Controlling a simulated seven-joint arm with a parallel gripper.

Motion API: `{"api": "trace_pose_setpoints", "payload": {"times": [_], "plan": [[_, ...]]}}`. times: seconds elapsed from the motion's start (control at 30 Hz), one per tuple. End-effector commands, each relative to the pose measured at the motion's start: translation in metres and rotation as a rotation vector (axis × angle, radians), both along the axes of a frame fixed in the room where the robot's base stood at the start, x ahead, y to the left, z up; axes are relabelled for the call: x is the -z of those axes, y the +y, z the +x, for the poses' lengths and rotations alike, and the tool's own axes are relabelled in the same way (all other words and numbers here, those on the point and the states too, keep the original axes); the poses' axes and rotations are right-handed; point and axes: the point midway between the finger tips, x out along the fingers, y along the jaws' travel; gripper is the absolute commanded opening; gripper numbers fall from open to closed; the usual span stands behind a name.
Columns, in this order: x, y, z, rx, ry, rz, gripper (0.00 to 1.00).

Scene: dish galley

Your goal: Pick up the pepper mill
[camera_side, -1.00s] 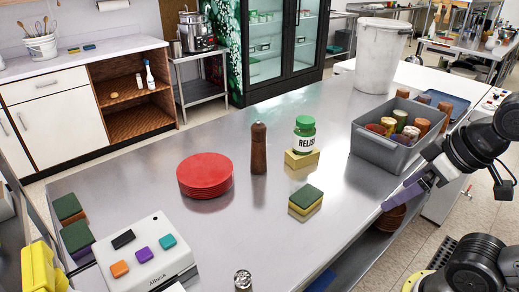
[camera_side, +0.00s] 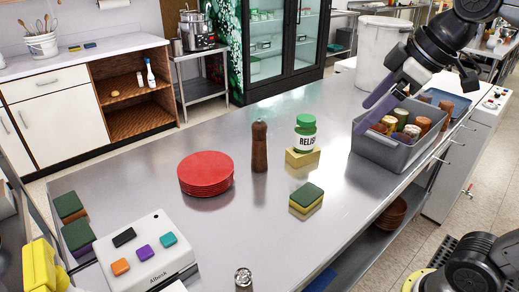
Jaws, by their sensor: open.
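The pepper mill (camera_side: 259,147) is a dark brown wooden mill. It stands upright near the middle of the steel counter (camera_side: 240,232), between a stack of red plates (camera_side: 205,175) and a relish jar (camera_side: 305,134). My gripper (camera_side: 370,112) has purple fingers and is open. It is above the left rim of the grey bin, to the right of the mill and well apart from it. The fingers overlap in this view, so the gap between them is hard to see.
The grey bin (camera_side: 385,152) at right holds several jars. A white bucket (camera_side: 383,52) stands behind. A metal-topped shaker (camera_side: 243,280) is at the front edge.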

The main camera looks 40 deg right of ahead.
Motion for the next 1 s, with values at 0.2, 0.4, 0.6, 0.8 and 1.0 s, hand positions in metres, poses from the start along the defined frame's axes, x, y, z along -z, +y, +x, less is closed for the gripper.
{"api": "trace_pose_setpoints", "payload": {"times": [0.2, 0.4, 0.6, 0.8, 1.0], "plan": [[-0.031, -0.002, 0.091, -0.128, 0.03, -0.03, 0.94], [-0.027, -0.009, 0.172, -0.213, 0.063, -0.039, 0.94], [0.008, -0.022, 0.248, -0.26, 0.113, -0.028, 0.94], [0.064, -0.038, 0.3, -0.247, 0.177, 0.001, 0.94], [0.107, -0.047, 0.312, -0.234, 0.244, 0.02, 0.94]]}}
